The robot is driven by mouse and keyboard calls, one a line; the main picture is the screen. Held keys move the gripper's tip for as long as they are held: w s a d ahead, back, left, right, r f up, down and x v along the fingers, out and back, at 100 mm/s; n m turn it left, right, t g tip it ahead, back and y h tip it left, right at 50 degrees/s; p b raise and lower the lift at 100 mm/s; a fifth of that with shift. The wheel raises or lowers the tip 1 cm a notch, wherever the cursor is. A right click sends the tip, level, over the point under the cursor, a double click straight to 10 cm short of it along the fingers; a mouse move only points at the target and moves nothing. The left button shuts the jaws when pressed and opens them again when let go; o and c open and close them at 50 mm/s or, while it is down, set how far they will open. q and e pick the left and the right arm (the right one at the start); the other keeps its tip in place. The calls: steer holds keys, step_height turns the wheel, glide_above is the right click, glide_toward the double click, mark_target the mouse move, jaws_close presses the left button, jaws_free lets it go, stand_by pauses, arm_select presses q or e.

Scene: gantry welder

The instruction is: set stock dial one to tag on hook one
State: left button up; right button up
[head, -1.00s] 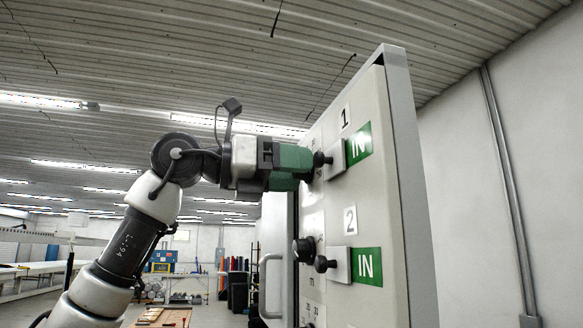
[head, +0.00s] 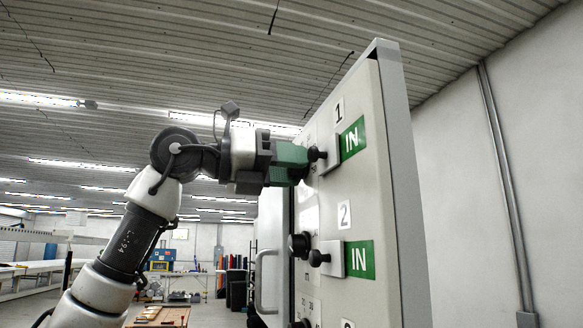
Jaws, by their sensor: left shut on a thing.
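My left gripper (head: 304,166) is at the upper part of a pale upright panel (head: 385,190). Its green fingers are shut on the stock dial in row one, which they hide almost wholly. A sliding plate with a black knob (head: 317,154) sits just right of the fingers, beside a green IN sign (head: 352,139) under the number 1 label (head: 339,112). The dial's pointer and most of its scale are hidden behind the gripper. No hook or tag can be made out. My right gripper is not in view.
Row two, below, has a black dial (head: 300,246), a plate with a black knob (head: 319,258), and a green IN sign (head: 360,260). A cabinet handle (head: 264,281) stands out left of the panel. Workbenches are far behind.

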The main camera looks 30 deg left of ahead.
arm_select(q)
steer(key=n+b, duration=0.1)
steer(key=n, duration=0.5)
steer(key=n+b, duration=0.1)
steer(key=n, duration=0.5)
steer(key=shift+s+n, duration=0.1)
steer(key=shift+n, duration=0.3)
steer(key=n+b, duration=0.1)
steer(key=n, duration=0.5)
steer(key=shift+b, duration=0.3)
steer(key=n+b, duration=0.1)
steer(key=n, duration=0.3)
steer(key=shift+r, duration=0.1)
steer(key=shift+n, duration=0.7)
steer(key=o, duration=0.6)
steer(key=shift+c, duration=0.2)
steer(key=o, duration=0.4)
steer(key=shift+a, duration=0.1)
steer(key=shift+c, duration=0.2)
